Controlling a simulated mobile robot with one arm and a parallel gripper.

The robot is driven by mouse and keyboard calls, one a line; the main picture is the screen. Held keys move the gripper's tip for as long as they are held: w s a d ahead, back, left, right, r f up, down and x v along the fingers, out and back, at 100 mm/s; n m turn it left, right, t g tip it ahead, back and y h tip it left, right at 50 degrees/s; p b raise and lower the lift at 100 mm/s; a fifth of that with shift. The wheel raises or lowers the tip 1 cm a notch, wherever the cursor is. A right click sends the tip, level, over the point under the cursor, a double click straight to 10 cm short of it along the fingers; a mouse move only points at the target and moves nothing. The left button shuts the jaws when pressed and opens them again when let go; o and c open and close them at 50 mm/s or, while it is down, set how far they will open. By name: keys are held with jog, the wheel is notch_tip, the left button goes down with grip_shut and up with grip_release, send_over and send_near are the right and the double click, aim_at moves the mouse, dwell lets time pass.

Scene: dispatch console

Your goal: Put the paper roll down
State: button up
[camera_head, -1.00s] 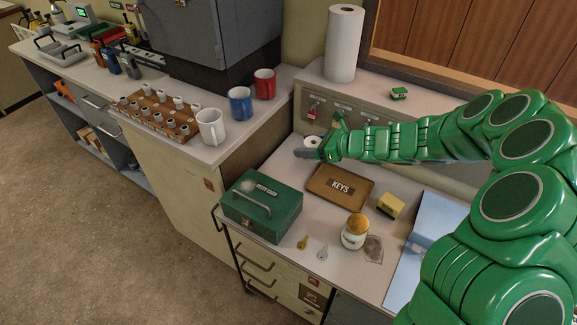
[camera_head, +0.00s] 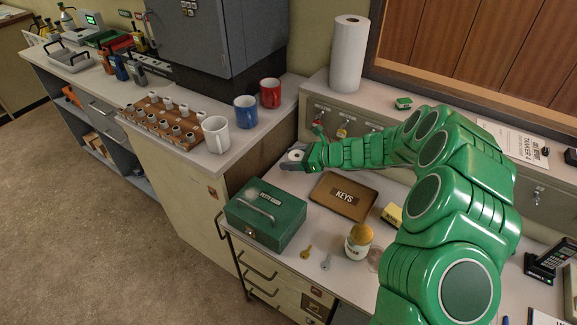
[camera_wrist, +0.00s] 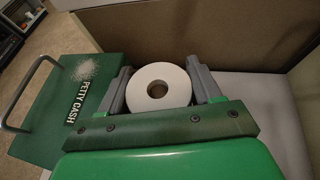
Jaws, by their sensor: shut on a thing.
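The paper roll, a small white ring-shaped roll with a dark centre hole, shows in the wrist view (camera_wrist: 177,88) between the two grey fingers of my gripper (camera_wrist: 158,90). My gripper is shut on it, a finger on either side. In the head view the roll (camera_head: 296,155) is in my gripper (camera_head: 295,160) at the back left of the desk (camera_head: 292,184), behind the petty cash box and left of the keys tray. Whether its underside touches the desk cannot be told.
The green petty cash box (camera_head: 285,228) stands close by, also at left in the wrist view (camera_wrist: 75,95). The brown keys tray (camera_head: 325,184), a yellow box (camera_head: 392,214) and a jar (camera_head: 358,243) are on the desk. A tall paper towel roll (camera_head: 348,55) stands on the back ledge.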

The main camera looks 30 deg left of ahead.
send_over(288, 173)
jog(key=shift+s+d+f, duration=0.1)
jog(key=shift+d+f, duration=0.05)
jog(key=shift+f, duration=1.3)
jog(key=shift+s+d+f, duration=0.1)
jog(key=shift+d+f, duration=0.05)
jog(key=shift+f, duration=1.3)
jog(key=shift+w+a+f, duration=0.2)
jog(key=shift+f, duration=1.7)
jog(key=shift+f, duration=0.1)
jog(key=o, duration=1.1)
jog(key=shift+w+d+r, duration=0.15)
jog(key=shift+d+r, duration=0.1)
jog(key=shift+d, duration=0.05)
jog(key=v, duration=1.1)
jog(key=shift+d, duration=0.15)
